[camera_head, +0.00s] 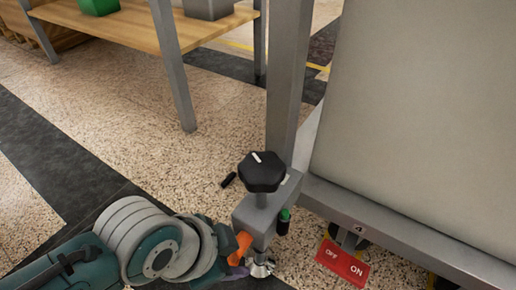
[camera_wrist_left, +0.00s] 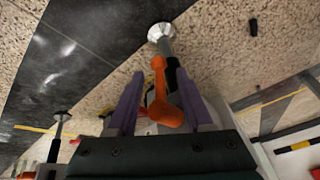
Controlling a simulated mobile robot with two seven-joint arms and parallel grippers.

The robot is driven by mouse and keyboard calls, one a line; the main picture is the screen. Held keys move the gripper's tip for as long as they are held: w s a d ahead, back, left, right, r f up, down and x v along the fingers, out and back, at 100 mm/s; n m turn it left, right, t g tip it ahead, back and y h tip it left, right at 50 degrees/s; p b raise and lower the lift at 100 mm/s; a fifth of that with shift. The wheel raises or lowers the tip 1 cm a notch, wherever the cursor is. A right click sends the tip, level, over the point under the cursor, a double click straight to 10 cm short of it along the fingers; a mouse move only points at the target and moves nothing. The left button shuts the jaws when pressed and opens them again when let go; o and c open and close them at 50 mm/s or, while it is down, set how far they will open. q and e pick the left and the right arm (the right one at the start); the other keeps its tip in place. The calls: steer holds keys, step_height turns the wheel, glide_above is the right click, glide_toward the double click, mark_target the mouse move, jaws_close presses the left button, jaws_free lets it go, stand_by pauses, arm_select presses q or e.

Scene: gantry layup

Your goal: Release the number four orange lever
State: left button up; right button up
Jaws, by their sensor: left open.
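The orange lever (camera_head: 241,246) is at the foot of a grey corner bracket (camera_head: 262,212) with a black knob (camera_head: 262,172) on top. In the left wrist view, the orange lever (camera_wrist_left: 166,108) lies between the two purple fingers of my open left gripper (camera_wrist_left: 158,98). Gaps show on both sides, though contact is hard to tell. A metal foot (camera_wrist_left: 160,32) is beyond the lever. My right gripper is not in view.
A grey post (camera_head: 288,80) rises behind the bracket. A wooden table (camera_head: 130,28) stands behind. Speckled floor at left is open.

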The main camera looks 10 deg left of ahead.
arm_select(q)
steer(key=shift+w+f, duration=0.1)
steer(key=shift+f, duration=0.05)
jaws_close()
stand_by(0.4)
stand_by(1.0)
